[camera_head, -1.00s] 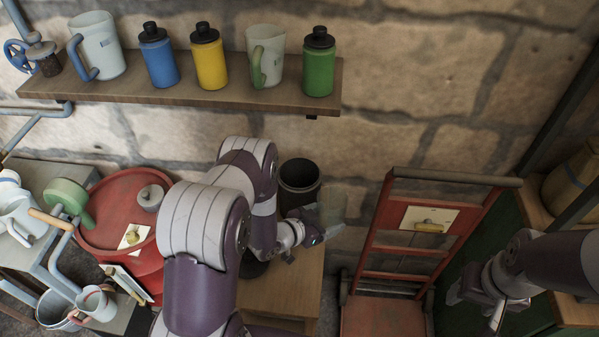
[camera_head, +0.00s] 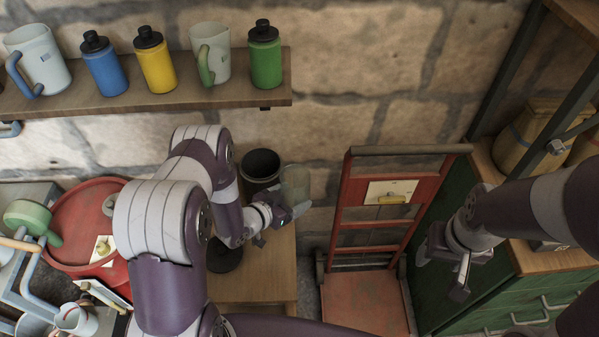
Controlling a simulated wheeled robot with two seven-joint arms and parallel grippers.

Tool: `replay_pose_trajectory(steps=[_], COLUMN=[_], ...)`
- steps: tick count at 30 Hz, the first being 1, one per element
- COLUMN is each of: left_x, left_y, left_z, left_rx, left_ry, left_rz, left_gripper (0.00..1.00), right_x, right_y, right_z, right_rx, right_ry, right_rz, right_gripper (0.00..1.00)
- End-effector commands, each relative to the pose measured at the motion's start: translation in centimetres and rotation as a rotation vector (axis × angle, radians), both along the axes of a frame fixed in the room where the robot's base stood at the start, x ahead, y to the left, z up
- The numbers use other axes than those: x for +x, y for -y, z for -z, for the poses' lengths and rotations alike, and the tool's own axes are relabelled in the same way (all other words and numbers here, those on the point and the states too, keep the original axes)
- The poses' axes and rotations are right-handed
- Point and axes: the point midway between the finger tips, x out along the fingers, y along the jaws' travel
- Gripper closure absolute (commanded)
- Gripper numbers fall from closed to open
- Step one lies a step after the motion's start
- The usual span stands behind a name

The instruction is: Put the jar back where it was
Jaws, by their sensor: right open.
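A clear, greenish glass jar (camera_head: 295,184) stands out faintly against the stone wall, just right of a black pot. My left gripper (camera_head: 291,210) is at the lower part of the jar and appears shut on it, above the right edge of a small wooden table (camera_head: 262,288). The fingers' exact contact is hard to see. My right gripper (camera_head: 442,270) is open and empty, in front of the green cabinet at the right.
The black pot (camera_head: 260,166) stands close behind my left gripper. A wall shelf (camera_head: 190,94) holds mugs and bottles. A red hand truck (camera_head: 367,235) stands right of the table. A red drum (camera_head: 75,225) and a cluttered bench are at the left.

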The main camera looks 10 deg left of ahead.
Motion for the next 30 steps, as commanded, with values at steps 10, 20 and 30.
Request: replay_pose_trajectory(steps=[10, 20, 30], left_x=[-0.5, -4.1, -4.1], left_y=[-0.6, -4.6, -4.8], left_z=[-1.5, -4.8, -4.8], left_rx=[-0.015, -0.001, 0.000], left_ry=[-0.006, 0.001, 0.001], left_rz=[-0.134, -0.526, -0.533], left_gripper=[0.89, 0.89, 0.89], right_x=[0.0, 0.0, 0.0], right_y=[0.0, 0.0, 0.0], right_z=[0.0, 0.0, 0.0], right_rx=[0.000, 0.000, 0.000], right_ry=[0.000, 0.000, 0.000], right_rz=[0.000, 0.000, 0.000], right_gripper=[0.42, 0.42, 0.42])
